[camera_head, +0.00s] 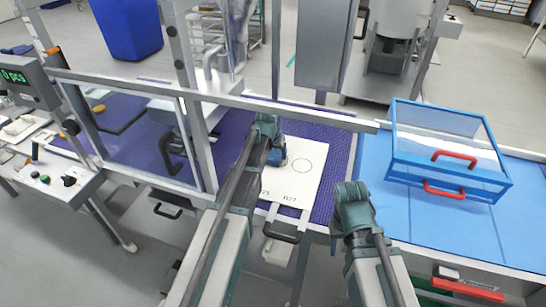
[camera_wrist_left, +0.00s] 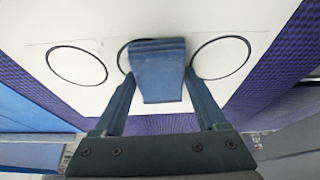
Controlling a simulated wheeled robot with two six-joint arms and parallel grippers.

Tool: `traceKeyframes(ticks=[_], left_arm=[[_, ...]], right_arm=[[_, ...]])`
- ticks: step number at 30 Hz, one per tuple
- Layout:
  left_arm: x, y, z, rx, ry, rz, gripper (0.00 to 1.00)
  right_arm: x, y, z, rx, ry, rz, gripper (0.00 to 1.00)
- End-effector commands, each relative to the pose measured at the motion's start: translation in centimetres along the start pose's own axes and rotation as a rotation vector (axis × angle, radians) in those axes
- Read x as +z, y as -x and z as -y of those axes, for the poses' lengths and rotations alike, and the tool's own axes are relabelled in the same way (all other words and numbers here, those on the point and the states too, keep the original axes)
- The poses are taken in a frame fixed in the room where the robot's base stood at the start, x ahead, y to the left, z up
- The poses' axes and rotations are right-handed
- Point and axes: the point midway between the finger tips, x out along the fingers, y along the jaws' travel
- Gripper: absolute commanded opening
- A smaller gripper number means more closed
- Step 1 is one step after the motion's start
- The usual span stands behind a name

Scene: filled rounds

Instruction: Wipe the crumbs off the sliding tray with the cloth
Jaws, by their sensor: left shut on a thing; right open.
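The white sliding tray (camera_head: 308,170) lies on the purple mesh belt, with a handle (camera_head: 283,232) at its near edge and a printed circle showing. My left gripper (camera_head: 276,152) is over the tray's left part, shut on a folded blue cloth (camera_wrist_left: 158,72). In the left wrist view the cloth sits between the two fingers, over the white tray (camera_wrist_left: 110,103), and partly covers the middle of three printed circles. I cannot tell whether the cloth touches the tray. No crumbs can be made out. My right gripper (camera_head: 350,193) is open, right of the tray.
A metal frame with a clear panel (camera_head: 140,138) stands left of the tray, and its rail runs above the belt (camera_head: 335,185). A clear, blue-edged box with red handles (camera_head: 448,160) stands on the blue worktop (camera_head: 385,225) at right. Bare worktop lies around it.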

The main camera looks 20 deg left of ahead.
Motion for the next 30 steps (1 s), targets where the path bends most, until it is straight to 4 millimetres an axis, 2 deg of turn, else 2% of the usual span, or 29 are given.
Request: traceKeyframes(ticks=[1,11,22,30], left_arm=[[-0.6,-0.4,0.0,0.000,-0.001,-0.002,0.29],[-1.2,-0.7,-0.1,-0.001,-0.001,-0.003,0.29],[-4.0,-1.6,-0.2,-0.001,0.000,-0.003,0.29],[-4.2,-1.7,-0.2,-0.001,0.000,-0.003,0.30]], right_arm=[[0.0,-0.2,0.0,0.000,0.000,0.000,0.50],[0.0,-0.2,0.0,0.000,0.000,0.000,0.50],[0.0,0.0,0.0,0.000,0.000,0.000,0.50],[0.0,0.0,0.0,0.000,0.000,0.000,0.50]])
